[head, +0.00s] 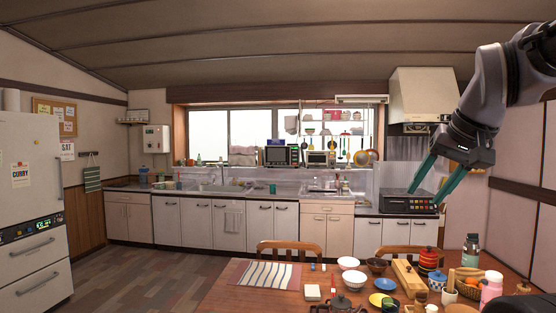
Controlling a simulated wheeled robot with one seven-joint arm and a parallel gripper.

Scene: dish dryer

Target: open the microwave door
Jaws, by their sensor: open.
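The microwave (281,155) appears as a small dark-fronted box below the window, at the back of the counter near the middle of the head view. Its door looks closed, though it is small at this distance. My gripper (424,199) is at the right of the view, pointing down and left with its two green fingers spread apart. Nothing shows between the fingers. In the picture it overlaps the black stove and is well to the right of the microwave, apart from it.
A dining table (232,290) with bowls, bottles and a striped mat fills the front right. Chairs (292,247) stand at its far side. A toaster oven (317,158) sits right of the microwave. A white fridge (30,190) stands left. The floor (140,275) between is clear.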

